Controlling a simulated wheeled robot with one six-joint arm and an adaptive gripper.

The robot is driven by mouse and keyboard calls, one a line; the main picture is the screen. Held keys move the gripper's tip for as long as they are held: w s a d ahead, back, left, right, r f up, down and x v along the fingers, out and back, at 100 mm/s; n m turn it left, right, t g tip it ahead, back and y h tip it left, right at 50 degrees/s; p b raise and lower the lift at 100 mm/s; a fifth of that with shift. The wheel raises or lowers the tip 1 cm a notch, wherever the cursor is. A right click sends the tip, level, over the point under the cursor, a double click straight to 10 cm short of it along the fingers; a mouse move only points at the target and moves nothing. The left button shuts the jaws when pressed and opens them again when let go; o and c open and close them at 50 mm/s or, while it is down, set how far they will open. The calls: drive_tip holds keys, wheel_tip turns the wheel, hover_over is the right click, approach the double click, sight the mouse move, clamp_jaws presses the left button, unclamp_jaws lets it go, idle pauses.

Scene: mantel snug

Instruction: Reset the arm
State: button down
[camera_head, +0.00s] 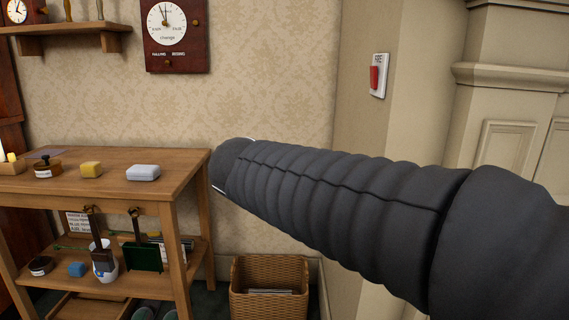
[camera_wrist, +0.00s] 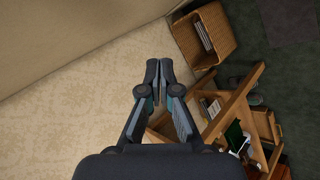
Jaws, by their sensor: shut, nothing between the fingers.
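My gripper (camera_wrist: 159,72) is in the wrist view, with its two fingers together and nothing between them. In that view it is seen against the patterned wallpaper, with the wooden table and the wicker basket to its right. In the head view my dark, ribbed arm reaches from the right edge toward the table's right end. My gripper cannot be made out there; the far end of the arm hides it.
A wooden table (camera_head: 113,191) with a lower shelf stands at left. On top are a white block (camera_head: 143,173), a yellow block (camera_head: 91,170) and a dark-lidded jar (camera_head: 47,169). A wicker basket (camera_head: 268,303) sits on the floor. A red wall switch (camera_head: 375,78) is on the right.

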drive_tip(key=s+d+f+m+g+y+p, duration=0.1)
drive_tip(key=s+d+f+m+y, duration=0.1)
drive_tip(key=s+d+f+m, duration=0.3)
drive_tip(key=s+d+f+m+g+y, duration=0.1)
drive_tip(key=s+d+f, duration=0.2)
drive_tip(key=s, duration=0.5)
drive_tip(key=s+d+f+m+g+y+p, duration=0.1)
drive_tip(key=s+d+f+m+y, duration=0.1)
drive_tip(key=s+d+f+m, duration=0.25)
drive_tip(key=shift+t+h, duration=0.3)
drive_tip(key=s+d, duration=0.1)
drive_tip(key=s+d+r, duration=0.2)
drive_tip(key=shift+s+d, duration=0.15)
drive_tip(key=shift+d, duration=0.1)
drive_tip(key=shift+a+f, duration=0.1)
drive_tip(key=shift+a, duration=0.15)
drive_tip(key=shift+d, duration=0.1)
